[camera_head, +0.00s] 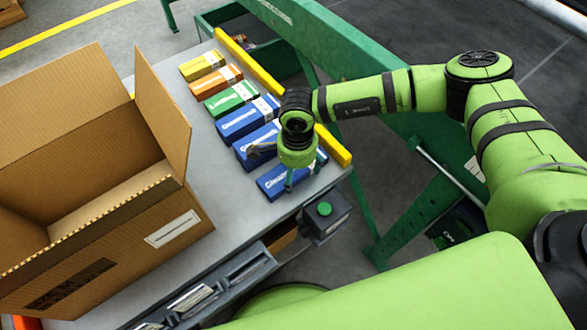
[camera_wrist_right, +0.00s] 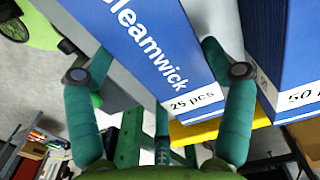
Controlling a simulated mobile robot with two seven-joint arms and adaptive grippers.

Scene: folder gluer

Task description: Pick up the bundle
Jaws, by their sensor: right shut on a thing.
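The bundle is a blue box (camera_head: 270,184) with white lettering, the nearest of the row on the grey table (camera_head: 222,205). In the right wrist view this bundle (camera_wrist_right: 150,48) reads "Gleamwick" and "25 pcs". My right gripper (camera_head: 277,167) comes down over it from above. In the right wrist view the two fingers of the right gripper (camera_wrist_right: 160,73) are on either side of the bundle, shut on it. I cannot tell whether it is clear of the table. The gripper and wrist hide part of it. My left gripper is not in view.
Another blue box (camera_head: 242,155) stands close beside the bundle; its end (camera_wrist_right: 300,97) reads "50 p". More blue, green, orange and yellow boxes continue the row. A yellow rail (camera_head: 250,65) runs behind them. A large open carton (camera_head: 180,225) fills the left side. A green machine frame (camera_head: 345,45) stands behind.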

